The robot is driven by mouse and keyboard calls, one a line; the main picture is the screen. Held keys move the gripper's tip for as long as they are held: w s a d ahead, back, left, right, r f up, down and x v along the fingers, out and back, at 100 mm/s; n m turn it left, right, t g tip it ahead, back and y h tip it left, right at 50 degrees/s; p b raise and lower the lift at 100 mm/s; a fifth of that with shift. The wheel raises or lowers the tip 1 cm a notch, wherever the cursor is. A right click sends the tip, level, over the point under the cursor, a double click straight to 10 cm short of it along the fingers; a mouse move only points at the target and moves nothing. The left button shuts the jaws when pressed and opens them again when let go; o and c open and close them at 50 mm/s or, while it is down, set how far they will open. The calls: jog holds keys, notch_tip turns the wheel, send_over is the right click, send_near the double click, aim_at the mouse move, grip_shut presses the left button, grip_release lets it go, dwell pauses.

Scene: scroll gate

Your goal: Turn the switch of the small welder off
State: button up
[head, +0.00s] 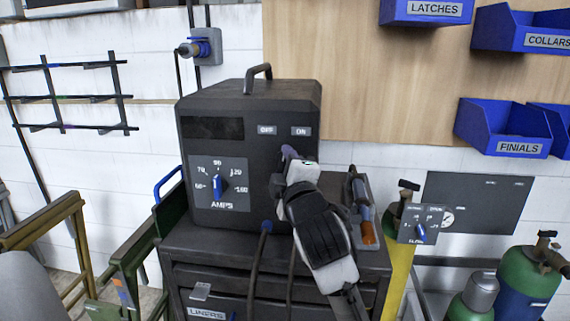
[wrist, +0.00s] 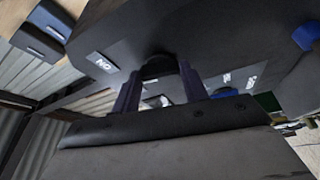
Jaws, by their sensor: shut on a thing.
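The small welder (head: 240,115) is a dark box with a top handle, standing on a dark drawer cabinet (head: 330,255). Its front has an OFF label (head: 267,130), an ON label (head: 301,131) and an AMPS dial (head: 217,185) with a blue pointer. My gripper (head: 286,156) is at the front face below these labels and hides the switch in the head view. In the wrist view my gripper's two purple fingers (wrist: 158,78) stand on either side of the black switch knob (wrist: 157,66) and are shut on it. Which way the switch points cannot be told.
Cables (head: 258,260) hang down the cabinet front. A tray with tools (head: 364,215) is at the cabinet's right, beside gas cylinders (head: 525,275) and a panel with a dial (head: 421,230). Blue bins (head: 505,130) hang on the wall. A green frame (head: 130,260) stands at left.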

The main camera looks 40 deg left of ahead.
jog(key=n, duration=0.1)
jog(key=n+g+h+p, duration=0.1)
jog(key=n, duration=0.3)
jog(key=shift+r+h, duration=0.3)
jog(key=shift+h, duration=0.1)
jog(key=n+h+p, duration=0.2)
jog(key=n, duration=0.2)
jog(key=shift+a+g, duration=0.1)
jog(key=shift+g, duration=0.3)
jog(key=shift+s+n, duration=0.1)
jog(key=shift+n, duration=0.2)
jog(key=o, duration=1)
jog(key=shift+r, duration=0.1)
jog(key=b+v, duration=0.2)
jog(key=v, duration=1.1)
jog(key=shift+s+d+r, duration=0.1)
jog(key=shift+s+d, duration=0.15)
jog(key=shift+s, duration=0.1)
